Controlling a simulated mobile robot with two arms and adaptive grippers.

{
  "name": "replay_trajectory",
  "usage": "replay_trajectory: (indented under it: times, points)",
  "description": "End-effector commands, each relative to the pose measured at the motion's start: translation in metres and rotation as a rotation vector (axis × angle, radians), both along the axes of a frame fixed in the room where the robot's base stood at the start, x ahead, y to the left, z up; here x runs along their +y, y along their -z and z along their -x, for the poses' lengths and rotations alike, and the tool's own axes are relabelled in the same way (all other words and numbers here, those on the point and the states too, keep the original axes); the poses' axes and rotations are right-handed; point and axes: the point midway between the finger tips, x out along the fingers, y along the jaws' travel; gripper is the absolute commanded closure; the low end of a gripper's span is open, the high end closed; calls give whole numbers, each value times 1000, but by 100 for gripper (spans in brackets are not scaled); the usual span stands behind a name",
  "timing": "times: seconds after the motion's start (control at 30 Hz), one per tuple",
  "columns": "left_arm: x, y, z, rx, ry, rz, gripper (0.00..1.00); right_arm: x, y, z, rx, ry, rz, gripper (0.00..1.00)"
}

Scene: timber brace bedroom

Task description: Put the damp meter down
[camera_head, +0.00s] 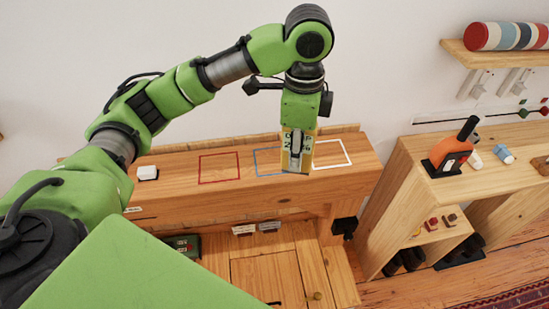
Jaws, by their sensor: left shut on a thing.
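My left gripper (297,140) points down above the wooden bench top, shut on a small yellow-and-grey thing that appears to be the damp meter (307,158). The gripper hides much of it. Its lower end is over or close to the bench, between the blue outline (262,168) and the white outline (338,150); I cannot tell whether it touches the wood. A red outline (218,182) lies further left on the bench. My right gripper is not in view.
A wooden stand (420,185) to the right bears an orange tool (449,156) and small items. A wall shelf (490,56) holds a striped roll (505,36).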

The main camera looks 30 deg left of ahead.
Motion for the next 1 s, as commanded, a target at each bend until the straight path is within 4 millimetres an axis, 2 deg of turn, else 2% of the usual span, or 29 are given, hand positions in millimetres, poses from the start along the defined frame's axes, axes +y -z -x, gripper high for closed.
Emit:
replay_trajectory:
  times: [0.17, 0.37, 0.5, 0.6, 0.73, 1.0]
  points:
    - [10, 5, -10, 5, 23, 1, 94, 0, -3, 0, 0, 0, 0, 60]
    - [46, 21, -41, 5, 18, -1, 94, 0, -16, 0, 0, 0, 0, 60]
    - [73, 37, -64, 4, 18, -2, 94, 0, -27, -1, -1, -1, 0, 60]
    - [84, 60, -73, 6, 21, -2, 94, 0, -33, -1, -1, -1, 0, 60]
    - [95, 80, -84, 3, 23, 0, 94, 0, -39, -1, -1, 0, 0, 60]
    - [105, 102, -94, 4, 25, 0, 94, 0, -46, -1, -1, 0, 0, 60]
